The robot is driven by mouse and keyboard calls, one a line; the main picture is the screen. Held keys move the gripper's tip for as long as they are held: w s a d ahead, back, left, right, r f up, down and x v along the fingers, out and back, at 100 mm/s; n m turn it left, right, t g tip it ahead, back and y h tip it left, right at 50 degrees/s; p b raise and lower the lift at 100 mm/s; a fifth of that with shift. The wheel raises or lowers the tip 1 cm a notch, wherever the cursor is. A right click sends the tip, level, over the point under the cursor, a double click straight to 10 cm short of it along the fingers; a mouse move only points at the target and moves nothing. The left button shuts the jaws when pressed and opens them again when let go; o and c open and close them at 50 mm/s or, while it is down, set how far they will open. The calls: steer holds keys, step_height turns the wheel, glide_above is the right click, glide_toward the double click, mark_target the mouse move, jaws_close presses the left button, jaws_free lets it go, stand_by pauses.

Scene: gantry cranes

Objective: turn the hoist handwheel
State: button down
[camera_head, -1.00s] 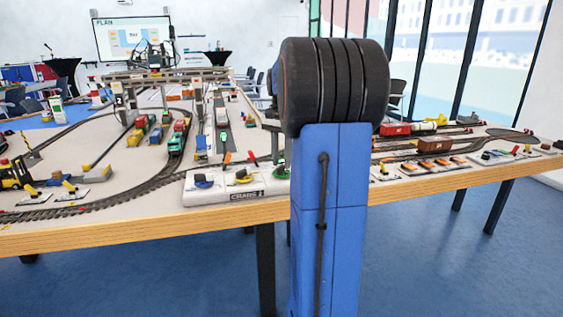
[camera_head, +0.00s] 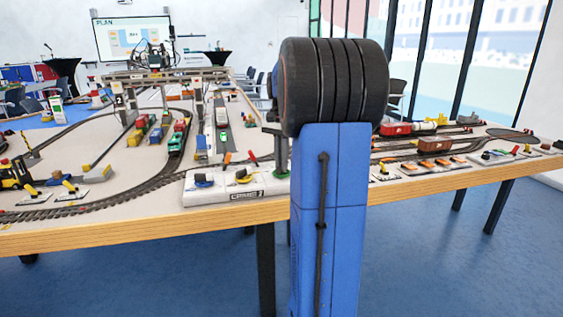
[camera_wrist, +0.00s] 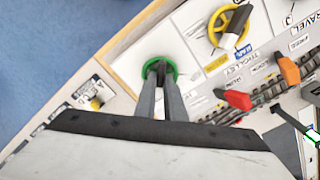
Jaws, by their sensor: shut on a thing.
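The green handwheel (camera_wrist: 173,72) sits on the white control panel (camera_wrist: 192,62), at upper centre-left in the wrist view. Its own label cannot be seen. My gripper (camera_wrist: 160,74) is shut on the wheel's middle, with both fingers over its hub and the green rim showing around them. In the head view my gripper (camera_head: 281,166) comes down onto the panel's right end, beside my blue arm, and mostly hides the wheel. A yellow handwheel (camera_wrist: 214,29) with a trolley label stands next to it on the panel.
A blue handwheel (camera_head: 203,181) is at the panel's left part. Red (camera_wrist: 238,100) and orange (camera_wrist: 289,71) levers stand close beside the track, right of my fingers. The table's wooden front edge (camera_head: 150,229) runs just before the panel.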

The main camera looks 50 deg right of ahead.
steer(key=n, duration=0.4)
steer(key=shift+n, duration=2.5)
steer(key=c, duration=1.8)
jaws_free()
steer(key=shift+c, duration=0.2)
steer(key=shift+r, duration=0.15)
step_height(320, 180, up, 17)
steer(key=shift+r, duration=0.1)
